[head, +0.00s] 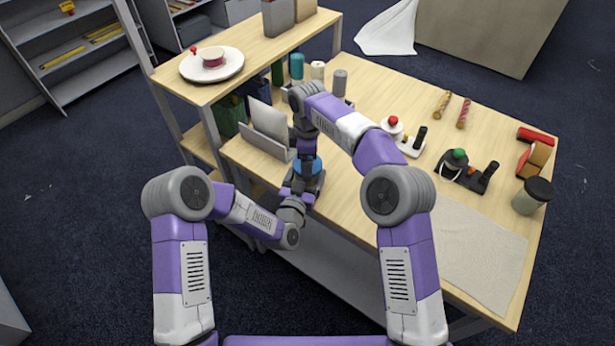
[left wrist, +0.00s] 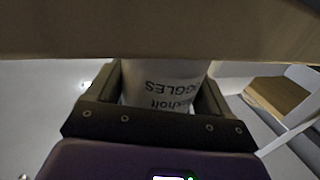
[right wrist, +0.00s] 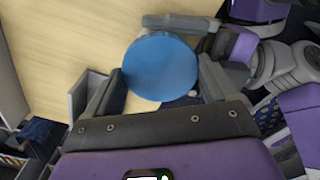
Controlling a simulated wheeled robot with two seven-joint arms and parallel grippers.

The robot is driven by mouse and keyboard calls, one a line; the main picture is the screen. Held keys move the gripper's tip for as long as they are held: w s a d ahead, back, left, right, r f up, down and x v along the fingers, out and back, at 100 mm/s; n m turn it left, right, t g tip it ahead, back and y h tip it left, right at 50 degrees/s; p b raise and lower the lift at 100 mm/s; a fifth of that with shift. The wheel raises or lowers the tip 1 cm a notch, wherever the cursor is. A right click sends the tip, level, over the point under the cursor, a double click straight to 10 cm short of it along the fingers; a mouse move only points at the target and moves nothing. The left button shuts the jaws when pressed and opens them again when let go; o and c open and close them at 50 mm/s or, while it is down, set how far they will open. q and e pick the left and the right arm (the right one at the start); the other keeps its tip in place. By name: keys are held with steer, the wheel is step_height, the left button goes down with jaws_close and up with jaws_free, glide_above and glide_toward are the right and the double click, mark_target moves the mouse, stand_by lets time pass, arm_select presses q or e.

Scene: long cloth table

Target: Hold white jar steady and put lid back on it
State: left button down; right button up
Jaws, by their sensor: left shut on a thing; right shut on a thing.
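The white jar (left wrist: 162,85) with dark lettering stands between the fingers of my left gripper (left wrist: 162,95), which is shut on it. In the head view the jar is hidden by my arms. The round blue lid (right wrist: 160,67) is between the fingers of my right gripper (right wrist: 158,85), shut on it. The lid also shows as a blue patch in the head view (head: 308,167), directly above my left gripper (head: 305,182), near the table's front left edge. In the right wrist view the lid covers the jar, so I cannot tell whether they touch.
A grey upright holder (head: 268,130) stands just left of my grippers. A raised wooden shelf (head: 262,55) bears a white plate (head: 190,68). Canisters, a red-topped item (head: 393,127) and a green-topped item (head: 457,160) stand farther right. A pale cloth (head: 480,260) covers the table's right front.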

steer(key=m, duration=0.6)
steer(key=shift+m, duration=0.3)
steer(key=m, duration=1.6)
steer(key=o, duration=0.9)
steer(key=shift+r, duration=3.7)
arm_select(q)
jaws_free()
